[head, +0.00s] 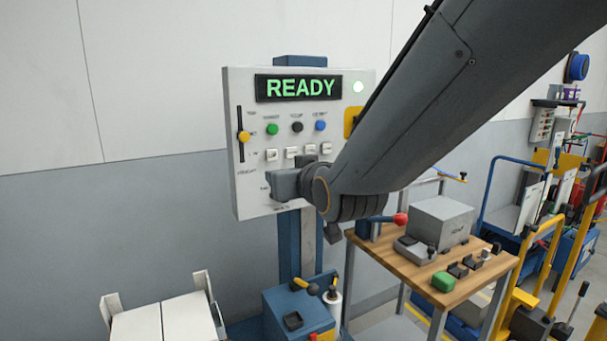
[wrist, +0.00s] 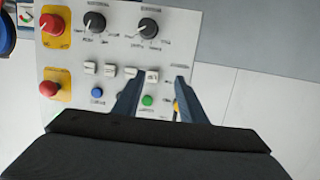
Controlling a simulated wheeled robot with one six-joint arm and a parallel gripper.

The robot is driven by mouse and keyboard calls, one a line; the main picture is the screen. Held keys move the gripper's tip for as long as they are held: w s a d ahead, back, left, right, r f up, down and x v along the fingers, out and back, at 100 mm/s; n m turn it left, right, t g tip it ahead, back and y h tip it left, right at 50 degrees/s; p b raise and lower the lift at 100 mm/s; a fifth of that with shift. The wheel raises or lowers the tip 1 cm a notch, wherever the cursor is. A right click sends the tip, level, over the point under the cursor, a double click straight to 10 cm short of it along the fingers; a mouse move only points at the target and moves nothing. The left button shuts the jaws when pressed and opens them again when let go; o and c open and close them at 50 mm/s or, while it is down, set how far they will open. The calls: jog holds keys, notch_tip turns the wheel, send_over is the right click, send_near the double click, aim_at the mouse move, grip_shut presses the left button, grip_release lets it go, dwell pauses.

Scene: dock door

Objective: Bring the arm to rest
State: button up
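My gripper (head: 284,184) is in front of the lower part of the grey control panel (head: 247,90) in the head view. In the wrist view its two dark fingers stand apart with nothing held between them (wrist: 158,84); a green button (wrist: 147,100) shows in the gap. Whether the fingertips touch the panel, I cannot tell. My arm reaches in from the upper right and hides the panel's right side.
A wooden workbench (head: 386,260) with a grey box (head: 440,221) and small parts stands right of the panel. A blue cabinet (head: 298,315) stands below it.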

jog(key=s+d+f+m+g+h, duration=0.2)
jog(key=d+f+g+h, duration=0.1)
jog(key=d+f, duration=0.55)
jog(key=s+d+f+m+g+h, duration=0.1)
jog(key=s+d+f+g+h, duration=0.15)
jog(key=d+f, duration=0.6)
jog(key=s+d+f+m+g, duration=0.1)
jog(key=s+d+f+g, duration=0.2)
jog(key=s, duration=0.4)
jog(key=s+d+f+m+g+h, duration=0.1)
jog(key=s+d+f+g, duration=0.3)
jog(key=s+d+f, duration=0.2)
jog(key=shift+s+d, duration=0.65)
jog(key=shift+s, duration=0.1)
jog(key=shift+h, duration=0.25)
jog(key=shift+c, duration=0.3)
